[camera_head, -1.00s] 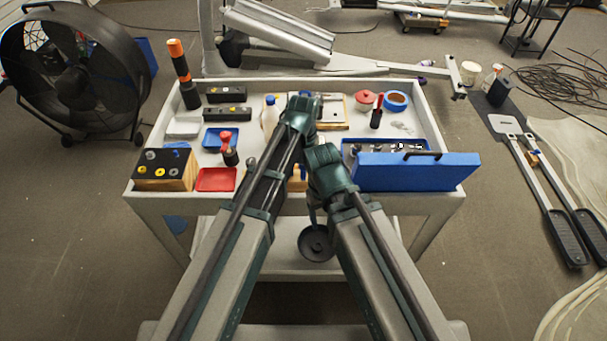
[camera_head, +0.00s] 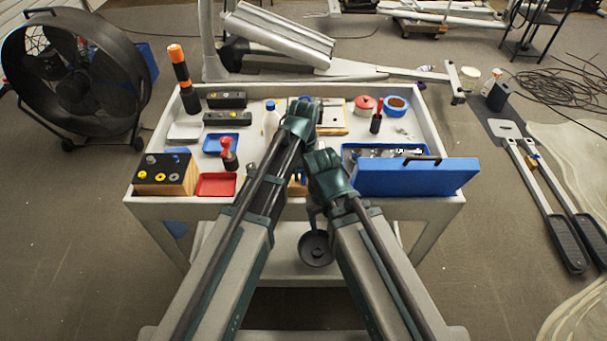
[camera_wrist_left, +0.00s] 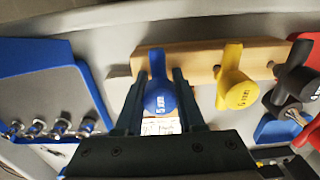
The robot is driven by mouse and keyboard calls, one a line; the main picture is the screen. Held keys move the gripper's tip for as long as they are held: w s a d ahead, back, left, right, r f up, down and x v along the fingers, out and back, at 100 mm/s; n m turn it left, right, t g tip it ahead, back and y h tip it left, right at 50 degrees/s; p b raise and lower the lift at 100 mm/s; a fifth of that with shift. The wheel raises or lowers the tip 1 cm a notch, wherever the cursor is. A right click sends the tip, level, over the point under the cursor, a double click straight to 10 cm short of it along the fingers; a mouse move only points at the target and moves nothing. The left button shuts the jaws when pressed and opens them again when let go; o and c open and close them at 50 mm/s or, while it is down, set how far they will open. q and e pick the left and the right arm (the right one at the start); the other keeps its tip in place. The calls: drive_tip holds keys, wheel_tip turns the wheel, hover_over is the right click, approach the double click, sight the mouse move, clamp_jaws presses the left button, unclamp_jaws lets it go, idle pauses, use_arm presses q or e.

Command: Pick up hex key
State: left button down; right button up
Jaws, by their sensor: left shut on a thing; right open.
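A hex key with a blue handle marked 5 mm (camera_wrist_left: 160,97) stands at a wooden holder (camera_wrist_left: 205,62) in the left wrist view. My left gripper (camera_wrist_left: 155,80) has its two dark fingers on both sides of this handle and is shut on it. Another key with a yellow handle marked 6 mm (camera_wrist_left: 237,80) stands beside it at the holder. In the head view my left arm's end (camera_head: 300,115) is over the cart, and its fingers and the blue handle are hidden there. My right gripper (camera_head: 325,163) is lower, beside it, and open; its fingertips are hidden.
The blue socket case (camera_head: 415,178) is right of my arms on the cart. A red-topped tool (camera_head: 229,150), a red tray (camera_head: 216,185) and a wooden block with knobs (camera_head: 165,175) are to the left. A white bottle (camera_head: 270,120) stands close to my left arm.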

use_arm(q)
drive_tip(key=shift+r, duration=0.2)
wheel_tip(320, 180, up, 10)
drive_tip(key=p, duration=1)
drive_tip(key=shift+f, duration=0.1)
drive_tip(key=shift+f, duration=0.1)
drive_tip(key=c, duration=1)
unclamp_jaws()
clamp_jaws()
